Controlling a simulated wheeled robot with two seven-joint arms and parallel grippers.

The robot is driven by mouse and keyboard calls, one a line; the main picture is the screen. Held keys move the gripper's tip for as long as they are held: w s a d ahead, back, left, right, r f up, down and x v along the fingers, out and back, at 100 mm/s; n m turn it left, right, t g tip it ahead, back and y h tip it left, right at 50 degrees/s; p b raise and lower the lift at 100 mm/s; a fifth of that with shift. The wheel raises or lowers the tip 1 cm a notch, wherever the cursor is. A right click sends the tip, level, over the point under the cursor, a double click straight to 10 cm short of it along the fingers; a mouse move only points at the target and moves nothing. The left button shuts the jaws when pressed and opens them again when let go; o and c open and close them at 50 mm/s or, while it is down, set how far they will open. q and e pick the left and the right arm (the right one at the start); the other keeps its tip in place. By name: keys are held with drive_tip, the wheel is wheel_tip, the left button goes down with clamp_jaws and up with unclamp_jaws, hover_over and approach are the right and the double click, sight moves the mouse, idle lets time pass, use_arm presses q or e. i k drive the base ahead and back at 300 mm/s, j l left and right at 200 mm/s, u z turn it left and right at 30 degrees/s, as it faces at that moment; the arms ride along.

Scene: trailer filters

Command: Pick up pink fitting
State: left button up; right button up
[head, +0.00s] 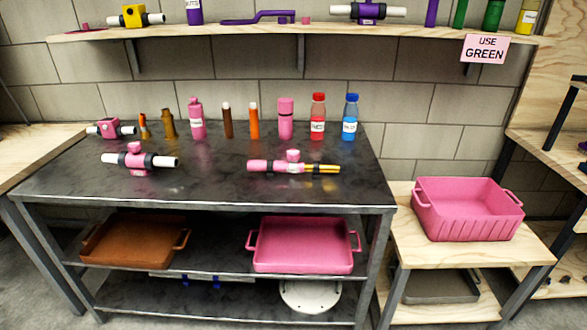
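Several pink pieces on the dark metal table (215,178) look like fittings, and I cannot tell which one the task names. One pink fitting (135,158) with black collars and white ends lies at the front left. A smaller pink fitting (109,127) with similar ends is at the back left. A long pink fitting (278,166) with a round pink knob and a yellow end lies at the front right. All rest on the tabletop, apart from each other. Neither of my grippers is in view.
Bottles, including a red one (318,116) and a blue one (350,117), stand along the table's back. A pink bin (468,226) sits on the wooden stand at right. Brown (128,254) and pink (303,259) trays lie underneath. The table's front middle is clear.

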sight(271, 167)
drive_tip(key=i+j, duration=0.1)
drive_tip(key=i, duration=0.5)
drive_tip(key=i+j, duration=0.15)
drive_tip(key=i, duration=0.45)
drive_tip(key=k+l, duration=0.3)
drive_tip(key=k, duration=0.2)
